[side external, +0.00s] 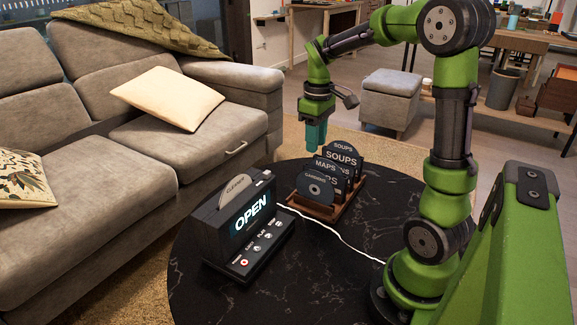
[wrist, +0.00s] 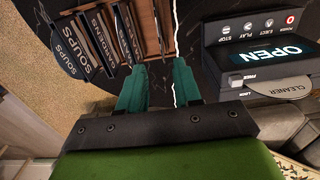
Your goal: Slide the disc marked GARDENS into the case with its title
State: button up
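The dark disc marked GARDENS (side external: 318,191) stands upright at the near end of a wooden rack (side external: 325,216), its centre hole showing. Behind it stands a case whose visible letters end in NS (side external: 341,181), partly hidden. In the wrist view a dark spine reading GARDENS (wrist: 101,36) stands in the rack (wrist: 168,28). I cannot tell which edge-on sliver there is the GARDENS disc. My gripper (side external: 316,148) hangs above and left of the rack, apart from everything. In the wrist view its teal fingers (wrist: 159,72) are apart with nothing between them.
MAPS (side external: 325,166) and SOUPS (side external: 341,156) pieces fill the rack's far part. A black player (side external: 240,228) showing OPEN holds a CLEANER disc (side external: 233,188) upright. A white cable (side external: 335,238) crosses the black round table (side external: 325,290). The table's front is clear.

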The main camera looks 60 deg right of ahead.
send_over(316, 173)
jog(key=f, duration=0.5)
jog(key=shift+w+d, duration=0.15)
jog(key=shift+w, duration=0.15)
jog(key=shift+s+f, duration=0.2)
jog(key=shift+f, duration=2.4)
grip_shut()
